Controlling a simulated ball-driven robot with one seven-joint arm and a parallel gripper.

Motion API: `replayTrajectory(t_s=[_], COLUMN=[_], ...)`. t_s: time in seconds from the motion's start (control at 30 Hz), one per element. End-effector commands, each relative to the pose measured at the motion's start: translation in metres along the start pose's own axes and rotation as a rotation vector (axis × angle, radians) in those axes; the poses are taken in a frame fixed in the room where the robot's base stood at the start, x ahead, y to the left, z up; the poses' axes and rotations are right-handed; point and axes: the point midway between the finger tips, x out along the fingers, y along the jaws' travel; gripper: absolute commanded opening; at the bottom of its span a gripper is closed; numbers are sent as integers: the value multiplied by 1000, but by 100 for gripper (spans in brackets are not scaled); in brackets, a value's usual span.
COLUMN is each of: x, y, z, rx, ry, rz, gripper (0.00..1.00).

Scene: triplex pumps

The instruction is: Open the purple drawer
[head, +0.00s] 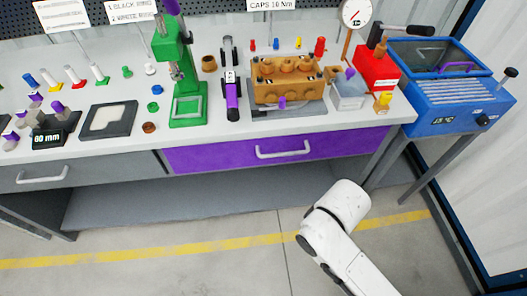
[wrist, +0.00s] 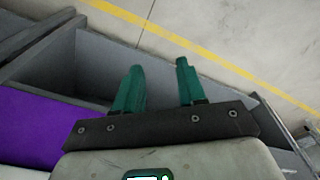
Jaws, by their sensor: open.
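The purple drawer (head: 215,156) is under the right part of the workbench top in the head view. Its front looks flush with the bench, so it appears shut. A pale bar handle (head: 283,153) sits at the middle of its front. My gripper (wrist: 160,67) shows in the wrist view with two teal fingers apart and nothing between them. A purple surface (wrist: 40,125), which looks like the drawer front, lies to the left of the fingers there, apart from them. The handle does not show in the wrist view. In the head view my arm is in front of the bench; the gripper cannot be made out.
A grey drawer (head: 40,175) with its own handle is to the left. The bench top (head: 215,132) holds a green press (head: 187,85), a brown pump block (head: 285,85) and small parts. A blue machine (head: 440,95) stands at right. The floor in front is clear, with a yellow line.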

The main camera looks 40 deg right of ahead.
Motion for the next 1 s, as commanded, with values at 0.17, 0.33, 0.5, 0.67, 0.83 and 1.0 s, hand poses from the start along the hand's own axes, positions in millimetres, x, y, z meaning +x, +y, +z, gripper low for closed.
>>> replayTrajectory(t_s=[0.17, 0.33, 0.5, 0.67, 0.83, 1.0], x=[12, 33, 36, 27, 18, 16], y=[-5, -17, -11, 24, 73, 102], z=[-14, -57, -102, -129, -132, -125], rx=[64, 292, 635, 1010, 1358, 1542], ry=[76, 299, 555, 790, 996, 1105], rz=[-65, -264, -504, -715, -874, -949], gripper=[40, 40, 40, 40, 40, 40])
